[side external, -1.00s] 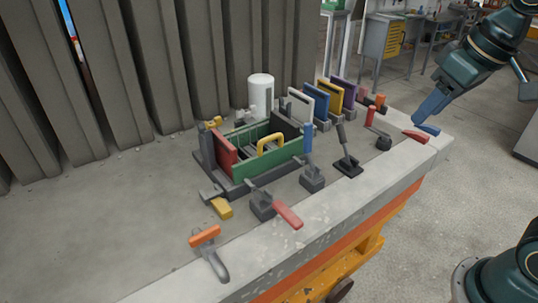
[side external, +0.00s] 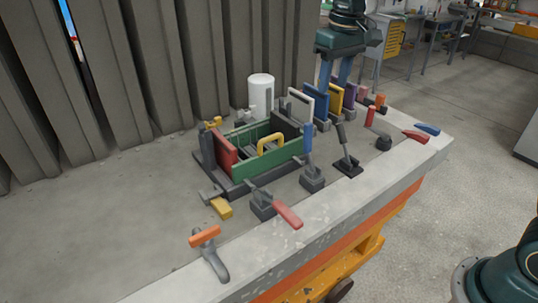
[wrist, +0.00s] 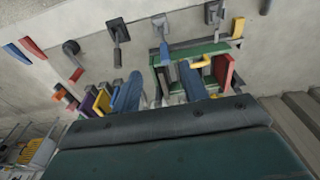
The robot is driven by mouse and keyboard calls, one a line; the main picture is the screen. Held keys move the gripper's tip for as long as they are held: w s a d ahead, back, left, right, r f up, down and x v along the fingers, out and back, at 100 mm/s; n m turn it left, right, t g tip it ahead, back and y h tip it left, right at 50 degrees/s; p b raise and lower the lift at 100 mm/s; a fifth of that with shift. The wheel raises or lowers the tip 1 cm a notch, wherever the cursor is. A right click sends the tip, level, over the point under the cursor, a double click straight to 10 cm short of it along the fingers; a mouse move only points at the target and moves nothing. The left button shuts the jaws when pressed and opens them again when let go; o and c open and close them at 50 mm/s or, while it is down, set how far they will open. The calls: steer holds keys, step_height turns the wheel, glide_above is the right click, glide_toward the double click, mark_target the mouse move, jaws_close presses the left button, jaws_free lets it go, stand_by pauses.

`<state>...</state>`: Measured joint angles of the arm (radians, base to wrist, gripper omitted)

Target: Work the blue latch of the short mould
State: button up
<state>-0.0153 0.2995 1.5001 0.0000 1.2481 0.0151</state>
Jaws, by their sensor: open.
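The green-sided mould box (side external: 262,163) sits on the bench with a red end panel (side external: 223,155) and a yellow handle (side external: 270,143). In front of it stands the blue latch (side external: 308,140), its handle upright on a dark grey base. In the wrist view the blue latch (wrist: 164,50) shows beyond my fingers. My gripper (side external: 335,80) is open and empty, its two blue fingers pointing down behind the row of panels, with the lower ends partly hidden. In the wrist view my gripper (wrist: 160,88) frames part of the mould area. It is apart from the latch.
White, blue and yellow panels (side external: 349,97) stand in a row right of the mould. A white cylinder (side external: 261,92) stands behind it. A red-handled clamp (side external: 287,214) and a black lever (side external: 345,150) flank the blue latch. The bench's left part is clear.

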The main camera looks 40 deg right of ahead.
steer(key=g, duration=0.1)
glide_above(308, 136)
steer(key=f, duration=0.5)
steer(key=shift+w+d, duration=0.35)
steer(key=shift+w, duration=0.05)
steer(key=shift+f, duration=6.85)
steer(key=shift+c, duration=0.4)
jaws_close()
